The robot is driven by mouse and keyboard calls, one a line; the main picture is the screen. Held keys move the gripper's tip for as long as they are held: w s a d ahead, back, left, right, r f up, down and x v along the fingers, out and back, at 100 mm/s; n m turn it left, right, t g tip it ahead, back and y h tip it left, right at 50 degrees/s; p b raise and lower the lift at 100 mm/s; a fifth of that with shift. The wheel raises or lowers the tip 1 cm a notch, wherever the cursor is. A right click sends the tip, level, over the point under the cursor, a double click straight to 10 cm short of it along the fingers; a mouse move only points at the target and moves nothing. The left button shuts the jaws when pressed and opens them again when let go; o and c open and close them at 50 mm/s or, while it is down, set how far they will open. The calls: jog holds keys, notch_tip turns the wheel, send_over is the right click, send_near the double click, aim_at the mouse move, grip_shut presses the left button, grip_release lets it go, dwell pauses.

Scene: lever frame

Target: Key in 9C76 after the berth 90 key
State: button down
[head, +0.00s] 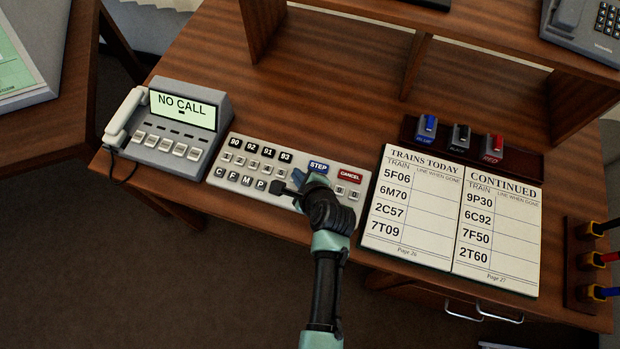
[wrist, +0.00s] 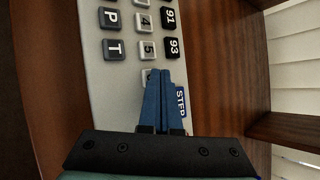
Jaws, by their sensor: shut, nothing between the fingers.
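The key panel (head: 228,183) lies on the desk at centre left in the head view. Its black berth 90 key (head: 236,142) is at the upper left end of a row with 91, 92 and 93. White digit keys and darker letter keys such as C (head: 219,172) sit below. My gripper (head: 298,179) is shut and empty over the middle of the panel, hiding several keys. In the wrist view its blue fingertips (wrist: 158,73) are over a white key (wrist: 147,75) just past the 5 key (wrist: 148,50). That key's label is hidden; contact cannot be told.
A desk phone (head: 175,125) with a screen reading NO CALL (head: 182,106) stands left of the panel. The blue STEP key (head: 319,167) and red CANCEL key (head: 350,175) are near my gripper. An open train book (head: 410,250) lies right, below a pen rack (head: 525,165).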

jog(key=shift+r, duration=0.1)
jog(key=shift+r+p, duration=0.75)
jog(key=shift+p, duration=0.25)
notch_tip(320, 180, up, 5)
jog(key=p, duration=0.5)
dwell(2.2)
